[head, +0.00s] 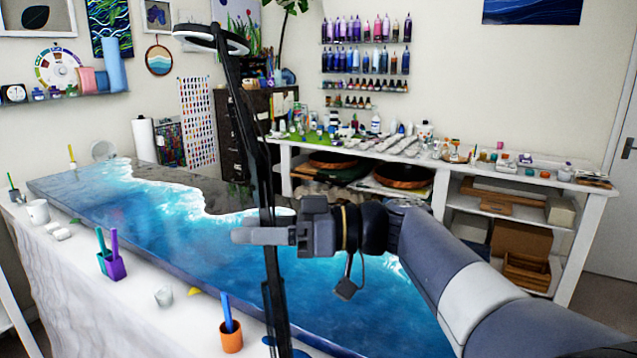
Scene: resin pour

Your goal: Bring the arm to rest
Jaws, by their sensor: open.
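My gripper (262,236) is in the middle of the head view, at the end of my grey arm, which reaches in from the lower right. Its fingers point left, and it is open with nothing seen between the fingers. It appears in front of the blue and white resin table top (150,225). A dark upright stand with a ring lamp (211,39) overlaps the fingers in the picture. I cannot tell whether they touch.
A white workbench (580,215) crowded with supplies stands behind. Shelves of bottles hang on the wall.

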